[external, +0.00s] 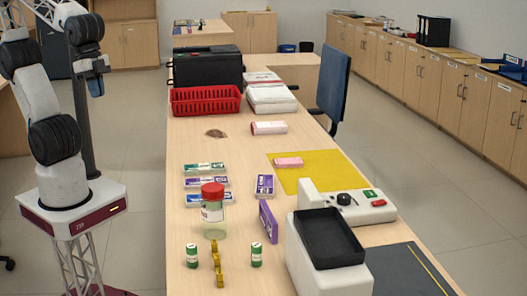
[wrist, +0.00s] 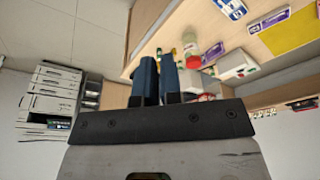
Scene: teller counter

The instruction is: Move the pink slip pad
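A small pink pad (external: 289,162) lies flat on the yellow mat (external: 325,178) on the counter. My gripper (external: 97,88) hangs in the air left of the counter, well away from both. Its blue fingers (wrist: 159,75) look close together with nothing held between them. Neither pink pad is clearly visible in the wrist view.
A white machine with a black tray (external: 330,238) stands at front right. A red basket (external: 206,100) is farther back. Bare counter lies around the second pad.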

